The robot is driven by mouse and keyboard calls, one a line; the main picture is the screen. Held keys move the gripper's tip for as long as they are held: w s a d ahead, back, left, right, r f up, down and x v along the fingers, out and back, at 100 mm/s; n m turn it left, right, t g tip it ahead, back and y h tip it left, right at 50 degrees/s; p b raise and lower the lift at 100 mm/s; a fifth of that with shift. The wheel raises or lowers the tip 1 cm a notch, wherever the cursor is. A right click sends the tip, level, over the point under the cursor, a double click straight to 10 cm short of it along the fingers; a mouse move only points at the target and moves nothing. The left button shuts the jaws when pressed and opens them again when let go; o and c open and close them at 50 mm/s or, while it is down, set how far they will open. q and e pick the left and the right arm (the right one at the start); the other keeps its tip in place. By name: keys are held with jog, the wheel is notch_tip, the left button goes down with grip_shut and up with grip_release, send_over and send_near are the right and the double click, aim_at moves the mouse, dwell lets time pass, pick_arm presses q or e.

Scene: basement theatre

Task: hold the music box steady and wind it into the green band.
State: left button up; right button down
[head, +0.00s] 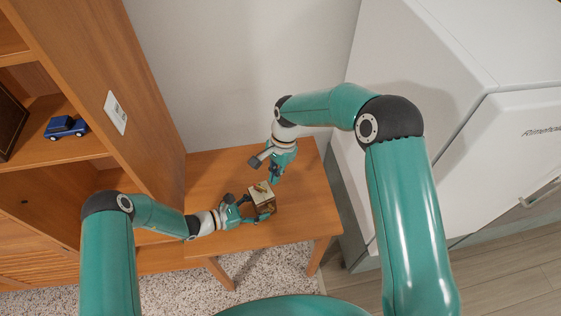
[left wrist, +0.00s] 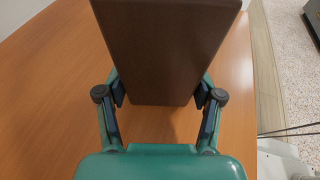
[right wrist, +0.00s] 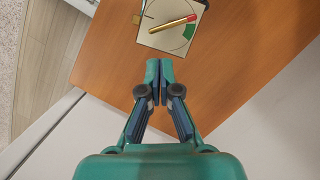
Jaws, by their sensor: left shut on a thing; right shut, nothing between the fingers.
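The music box (head: 262,205) is a small brown box with a cream top, standing on the wooden table. My left gripper (head: 260,212) is shut on its sides; the left wrist view shows the brown box (left wrist: 165,50) between both fingers (left wrist: 160,98). In the right wrist view its cream dial face (right wrist: 155,48) carries a gold bar with a red end (right wrist: 172,24) and a green band (right wrist: 189,32). The red end points up and right, just above the green band. My right gripper (right wrist: 163,62) is shut and empty, beside the box and apart from it; it shows in the head view (head: 273,178).
The wooden table (head: 308,195) is otherwise clear around the box. A wooden shelf unit with a blue toy car (head: 66,127) stands at the left. A white fridge (head: 450,120) stands close at the right. A pale wall is behind.

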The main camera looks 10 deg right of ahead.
aim_at(265, 189)
jog(key=shift+s+a, duration=0.8)
jog(key=shift+a, duration=0.3)
jog(key=shift+s+a+m, duration=0.35)
jog(key=shift+s+m, duration=0.05)
jog(key=shift+m, duration=0.4)
jog(key=shift+s+m+t, duration=0.2)
jog(key=shift+m+t, duration=0.1)
jog(key=shift+m, duration=0.3)
jog(key=shift+a, duration=0.1)
jog(key=shift+s, duration=0.1)
